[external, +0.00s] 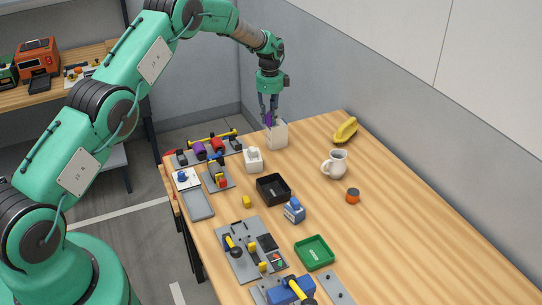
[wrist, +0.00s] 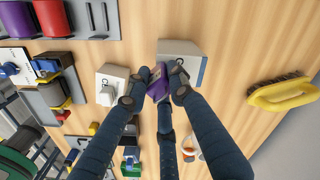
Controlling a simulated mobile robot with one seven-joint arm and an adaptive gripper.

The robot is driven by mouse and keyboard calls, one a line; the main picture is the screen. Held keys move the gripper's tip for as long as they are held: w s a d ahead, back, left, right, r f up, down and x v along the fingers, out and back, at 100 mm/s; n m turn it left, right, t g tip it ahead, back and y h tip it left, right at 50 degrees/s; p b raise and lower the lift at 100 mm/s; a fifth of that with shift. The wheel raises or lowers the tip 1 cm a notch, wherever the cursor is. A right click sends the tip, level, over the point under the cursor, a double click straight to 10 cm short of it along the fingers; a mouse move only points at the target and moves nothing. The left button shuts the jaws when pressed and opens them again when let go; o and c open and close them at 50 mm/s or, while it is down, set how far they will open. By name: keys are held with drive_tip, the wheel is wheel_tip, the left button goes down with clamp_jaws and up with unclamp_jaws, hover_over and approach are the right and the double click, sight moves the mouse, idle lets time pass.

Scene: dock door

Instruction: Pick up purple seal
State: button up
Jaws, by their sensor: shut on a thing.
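The purple seal (external: 269,119) is between the fingertips of my gripper (external: 269,112), at the top of a white block (external: 277,136) near the far end of the table. The white block (wrist: 185,58) lies just beyond the seal in that view. My fingers cover part of the seal. I cannot tell whether its lower end still touches the block.
A second white block (external: 253,160) stands nearby on the table (external: 400,230). A yellow brush (external: 345,130) and a white mug (external: 335,164) are to the right. A black tray (external: 273,189), a green tray (external: 315,252) and tool boards are nearer.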

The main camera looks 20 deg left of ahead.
sight(270, 113)
drive_tip(key=shift+r, duration=0.15)
drive_tip(key=shift+r, duration=1.7)
drive_tip(key=s+a+r+b, duration=0.1)
drive_tip(key=s+a, duration=0.1)
drive_tip(key=s, duration=1.3)
drive_tip(key=shift+s+a+r+b, duration=0.15)
drive_tip(key=shift+s+a+b, duration=0.1)
drive_tip(key=shift+s+b, duration=0.1)
drive_tip(key=w+d+p, duration=0.2)
drive_tip(key=p, duration=0.1)
drive_tip(key=shift+w+r, duration=0.1)
